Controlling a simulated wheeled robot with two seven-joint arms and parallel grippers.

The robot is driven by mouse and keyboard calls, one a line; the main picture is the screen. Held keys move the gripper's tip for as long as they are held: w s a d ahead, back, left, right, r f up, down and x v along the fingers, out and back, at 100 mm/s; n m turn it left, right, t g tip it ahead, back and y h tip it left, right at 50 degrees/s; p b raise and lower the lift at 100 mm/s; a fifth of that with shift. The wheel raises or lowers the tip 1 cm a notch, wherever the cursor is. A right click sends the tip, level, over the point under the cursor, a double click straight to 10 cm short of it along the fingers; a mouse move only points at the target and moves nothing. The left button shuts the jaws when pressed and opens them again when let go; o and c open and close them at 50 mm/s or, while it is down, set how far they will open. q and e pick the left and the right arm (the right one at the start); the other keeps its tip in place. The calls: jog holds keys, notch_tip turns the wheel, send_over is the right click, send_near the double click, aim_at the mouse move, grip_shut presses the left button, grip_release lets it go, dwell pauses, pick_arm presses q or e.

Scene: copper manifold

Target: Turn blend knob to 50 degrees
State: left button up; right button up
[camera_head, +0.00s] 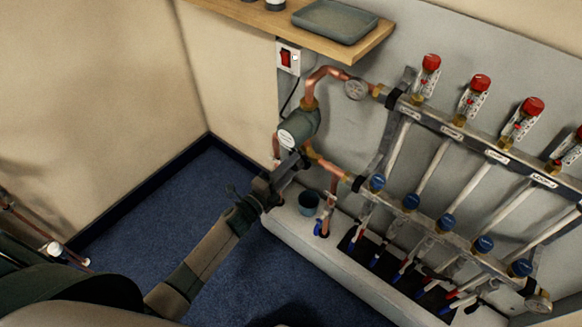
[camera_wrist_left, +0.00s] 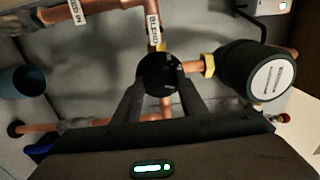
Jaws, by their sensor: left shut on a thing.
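The blend knob (camera_wrist_left: 160,75) is a round black knob on the copper pipework, with a "BLEND" tag (camera_wrist_left: 154,30) just above it in the left wrist view. My left gripper (camera_wrist_left: 162,100) has its two fingers on either side of the knob and is shut on it. In the head view my left gripper (camera_head: 290,168) reaches up to the pipework below the green pump, and the knob is hidden there. The knob's angle cannot be read. My right gripper is not in view.
The green pump (camera_head: 299,127) sits close above the left gripper and also shows in the left wrist view (camera_wrist_left: 258,73). The manifold bars (camera_head: 470,133) with red caps and blue knobs stand to the right. A dark cup (camera_head: 309,202) stands on the ledge. A wooden shelf (camera_head: 290,22) holds a tray.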

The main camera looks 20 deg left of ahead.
pick_arm(q)
jog(key=o, duration=1.1)
jog(key=shift+s, duration=0.1)
jog(key=shift+v, duration=0.85)
jog(key=b+v, duration=0.1)
jog(key=v, duration=1.4)
jog(key=shift+s+a, duration=0.1)
jog(key=shift+s, duration=0.2)
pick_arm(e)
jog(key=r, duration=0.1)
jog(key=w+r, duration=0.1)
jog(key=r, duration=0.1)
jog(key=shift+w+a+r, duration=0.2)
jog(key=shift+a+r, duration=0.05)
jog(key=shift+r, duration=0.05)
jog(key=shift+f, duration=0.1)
